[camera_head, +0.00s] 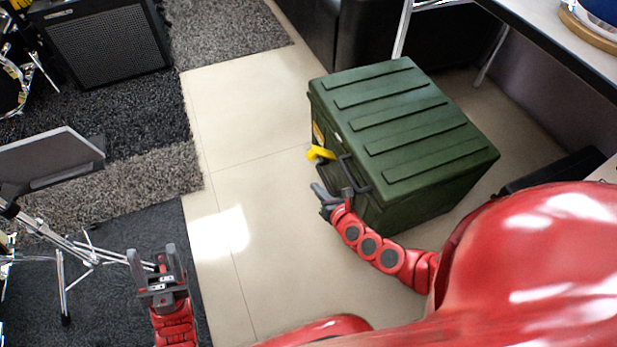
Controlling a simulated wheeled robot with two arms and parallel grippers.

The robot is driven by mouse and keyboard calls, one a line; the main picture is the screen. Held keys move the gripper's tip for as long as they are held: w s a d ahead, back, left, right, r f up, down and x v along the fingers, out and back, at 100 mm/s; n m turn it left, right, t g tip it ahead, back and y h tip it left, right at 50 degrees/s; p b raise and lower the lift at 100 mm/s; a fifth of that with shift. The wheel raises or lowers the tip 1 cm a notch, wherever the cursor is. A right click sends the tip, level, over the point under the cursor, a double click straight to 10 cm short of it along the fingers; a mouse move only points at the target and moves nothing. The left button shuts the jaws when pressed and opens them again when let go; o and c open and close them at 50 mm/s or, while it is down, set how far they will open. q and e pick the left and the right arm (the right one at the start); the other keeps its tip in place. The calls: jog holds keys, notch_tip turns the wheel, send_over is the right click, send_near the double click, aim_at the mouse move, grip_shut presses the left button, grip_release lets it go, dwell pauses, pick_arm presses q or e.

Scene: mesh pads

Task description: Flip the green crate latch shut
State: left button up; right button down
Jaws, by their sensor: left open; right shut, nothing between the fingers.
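The green crate (400,120) stands on the floor with its ribbed lid down. Its yellow latch (320,153) is on the front left side and sticks outward from the crate wall. A dark handle (355,174) sits on the same side, right of the latch. My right gripper (322,194) is shut and empty, just below the latch and close to the crate's front side; I cannot tell whether it touches the crate. My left gripper (162,262) is open and empty, low at the left, well away from the crate.
A music stand (55,160) with metal legs stands at the left, near my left gripper. An amplifier (105,45) stands on the dark carpet at the top left. A white table (560,45) is at the top right. The tiled floor left of the crate is clear.

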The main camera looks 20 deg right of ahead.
jog(key=shift+v, duration=0.8)
jog(key=shift+d, duration=0.1)
